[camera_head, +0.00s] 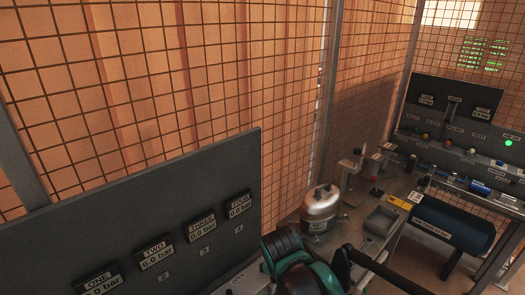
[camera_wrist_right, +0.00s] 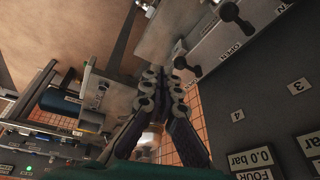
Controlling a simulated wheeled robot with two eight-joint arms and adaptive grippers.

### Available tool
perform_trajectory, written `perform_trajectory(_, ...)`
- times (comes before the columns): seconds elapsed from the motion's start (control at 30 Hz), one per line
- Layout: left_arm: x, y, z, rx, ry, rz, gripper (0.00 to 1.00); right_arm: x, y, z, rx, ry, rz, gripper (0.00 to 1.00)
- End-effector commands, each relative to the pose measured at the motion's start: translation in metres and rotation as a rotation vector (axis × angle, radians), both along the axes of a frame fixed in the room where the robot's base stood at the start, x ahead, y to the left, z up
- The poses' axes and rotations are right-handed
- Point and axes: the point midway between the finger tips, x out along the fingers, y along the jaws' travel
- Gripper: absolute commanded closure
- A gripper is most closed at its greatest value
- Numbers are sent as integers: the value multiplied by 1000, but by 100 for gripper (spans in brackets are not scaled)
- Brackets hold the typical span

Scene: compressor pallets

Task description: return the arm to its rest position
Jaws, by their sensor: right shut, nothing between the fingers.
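My right arm (camera_head: 305,272), teal and black, reaches in at the bottom middle of the head view, beside the lower right end of the dark gauge panel. My right gripper (camera_wrist_right: 163,82) shows in the right wrist view with its dark fingers drawn together and nothing held between them. Its tips are near a grey strip with black valve levers (camera_wrist_right: 230,14) and OPEN labels; I cannot tell whether they touch anything. My left gripper is in neither view.
A silver tank (camera_head: 321,208), a grey tray (camera_head: 382,220) and a dark blue cylinder (camera_head: 452,228) stand right. Wire mesh (camera_head: 230,80) closes the back.

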Motion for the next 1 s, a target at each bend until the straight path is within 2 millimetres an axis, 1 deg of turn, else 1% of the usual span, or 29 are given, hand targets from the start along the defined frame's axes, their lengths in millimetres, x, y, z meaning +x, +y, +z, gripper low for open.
perform_trajectory(0.03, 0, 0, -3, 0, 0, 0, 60, -13, -22, 1, 6, -20, 44, 100)
perform_trajectory(0.1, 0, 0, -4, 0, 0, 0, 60, -28, -45, 2, 6, -53, 124, 100)
perform_trajectory(0.2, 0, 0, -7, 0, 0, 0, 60, -50, -73, 0, -10, -111, 230, 100)
perform_trajectory(0.3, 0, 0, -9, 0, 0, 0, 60, -69, -94, -5, -41, -170, 321, 100)
perform_trajectory(0.4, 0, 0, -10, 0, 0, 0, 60, -83, -108, -11, -77, -218, 386, 100)
perform_trajectory(0.5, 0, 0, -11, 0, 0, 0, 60, -91, -116, -15, -106, -250, 428, 100)
perform_trajectory(0.6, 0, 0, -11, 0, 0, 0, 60, -95, -119, -17, -123, -264, 450, 100)
perform_trajectory(1.0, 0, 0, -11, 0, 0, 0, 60, -95, -120, -17, -127, -266, 457, 100)
